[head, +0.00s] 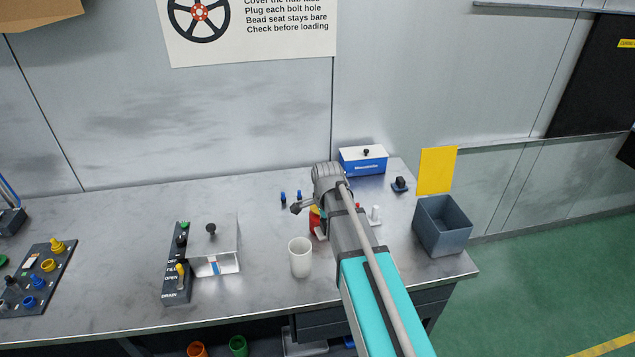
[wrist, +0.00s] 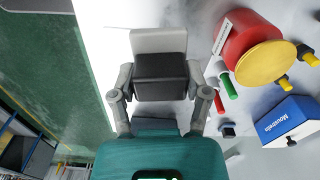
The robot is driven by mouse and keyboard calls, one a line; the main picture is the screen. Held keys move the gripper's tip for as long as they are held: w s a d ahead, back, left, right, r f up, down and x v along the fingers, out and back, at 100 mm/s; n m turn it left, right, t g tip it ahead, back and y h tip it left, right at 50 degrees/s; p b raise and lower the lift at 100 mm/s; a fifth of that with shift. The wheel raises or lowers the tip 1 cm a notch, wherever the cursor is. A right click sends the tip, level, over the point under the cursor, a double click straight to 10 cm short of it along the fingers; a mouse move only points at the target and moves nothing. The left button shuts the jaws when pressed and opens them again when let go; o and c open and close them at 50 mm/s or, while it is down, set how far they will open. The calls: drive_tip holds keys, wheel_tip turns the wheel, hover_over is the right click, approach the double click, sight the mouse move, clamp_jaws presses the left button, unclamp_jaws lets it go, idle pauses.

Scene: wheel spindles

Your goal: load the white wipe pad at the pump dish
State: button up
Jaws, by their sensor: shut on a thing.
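My gripper (wrist: 160,82) is shut on a block with a black part and a pale white part (wrist: 158,41), which appears to be the white wipe pad; its fingers press the black part's sides. The pump dish is a red can with a round yellow dish on top (wrist: 262,63), to the right of the gripper in the wrist view and apart from the held pad. In the head view the red can (head: 315,224) stands on the bench, partly hidden by my arm. My arm also hides the held pad there.
A blue box (head: 363,160) stands at the back of the bench. A grey open bin (head: 443,228) is at its right end. A white cup (head: 300,258) stands near the can. A control box (head: 177,270) and a switch panel (head: 38,280) lie left. Small pegs stand around the can.

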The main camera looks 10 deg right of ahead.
drive_tip(key=w+r+m+p, duration=0.1)
drive_tip(key=w+r+p, duration=0.1)
drive_tip(key=w, duration=0.5)
drive_tip(key=w+d+r+p, duration=0.1)
drive_tip(key=w+r+p, duration=0.1)
drive_tip(key=w, duration=0.5)
drive_tip(key=shift+w+d+r+m, duration=0.25)
drive_tip(key=shift+w+r+m, duration=0.05)
drive_tip(key=shift+w+m, duration=0.1)
drive_tip(key=shift+f, duration=0.15)
drive_tip(key=shift+f+b, duration=2.85)
drive_tip(key=shift+b, duration=0.05)
drive_tip(key=shift+f+b, duration=1)
drive_tip(key=shift+r, duration=0.1)
drive_tip(key=shift+r+p, duration=3.45)
drive_tip(key=shift+p, duration=0.1)
